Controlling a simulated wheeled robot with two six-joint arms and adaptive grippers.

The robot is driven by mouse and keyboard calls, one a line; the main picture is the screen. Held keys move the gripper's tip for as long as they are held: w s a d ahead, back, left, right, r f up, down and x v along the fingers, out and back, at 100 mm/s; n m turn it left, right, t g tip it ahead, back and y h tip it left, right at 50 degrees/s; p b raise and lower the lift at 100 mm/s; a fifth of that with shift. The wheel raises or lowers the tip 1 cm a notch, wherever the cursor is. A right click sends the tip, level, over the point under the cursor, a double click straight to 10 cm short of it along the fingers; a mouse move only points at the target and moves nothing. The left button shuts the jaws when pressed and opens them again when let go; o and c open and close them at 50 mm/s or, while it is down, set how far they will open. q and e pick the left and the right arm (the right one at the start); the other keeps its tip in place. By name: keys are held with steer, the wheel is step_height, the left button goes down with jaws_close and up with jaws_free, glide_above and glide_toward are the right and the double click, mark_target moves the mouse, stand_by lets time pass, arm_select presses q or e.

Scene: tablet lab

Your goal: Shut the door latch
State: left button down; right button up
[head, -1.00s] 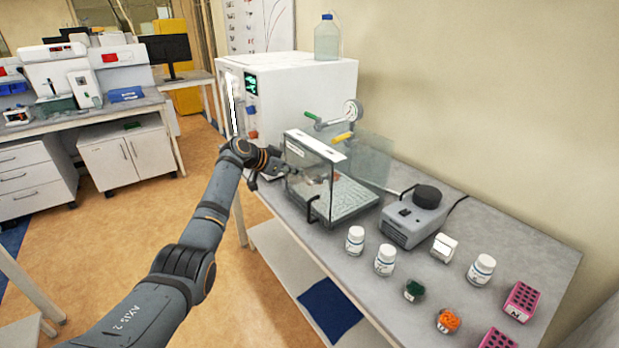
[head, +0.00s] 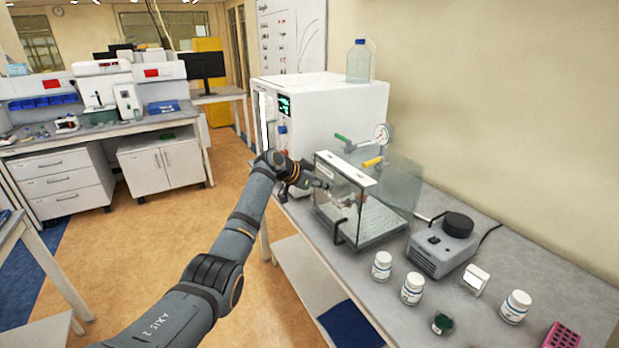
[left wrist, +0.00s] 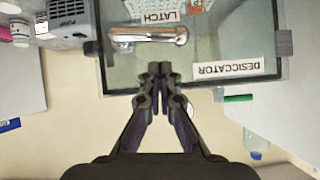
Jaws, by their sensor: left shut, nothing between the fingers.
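The desiccator (head: 385,232) is a clear box with a white top strip, standing on the bench beside the white oven. In the left wrist view its door pane (left wrist: 205,50) fills the upper middle, with upside-down DESICCATOR and LATCH labels. A metal and orange-brown latch handle (left wrist: 148,37) lies roughly level below the LATCH label. A dark handle (head: 337,232) shows low on the box's front in the head view. My left gripper (left wrist: 160,68) is shut and empty, close to the door pane and just short of the latch handle; contact is unclear. It also shows in the head view (head: 325,186). My right gripper is out of view.
A grey pump (head: 440,255) stands right of the desiccator. White bottles (head: 381,266) stand in front of it. A pressure gauge (head: 381,134) and coloured valves sit above the box. The white oven (head: 345,105) is behind my gripper. Open floor lies left of the bench.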

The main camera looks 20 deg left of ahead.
arm_select(q)
steer(key=b+v, duration=0.4)
steer(key=v, duration=0.7)
steer(key=shift+b, duration=0.4)
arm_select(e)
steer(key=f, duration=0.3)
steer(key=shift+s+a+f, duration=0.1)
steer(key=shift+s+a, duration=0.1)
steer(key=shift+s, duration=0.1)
arm_select(q)
steer(key=shift+r, duration=0.15)
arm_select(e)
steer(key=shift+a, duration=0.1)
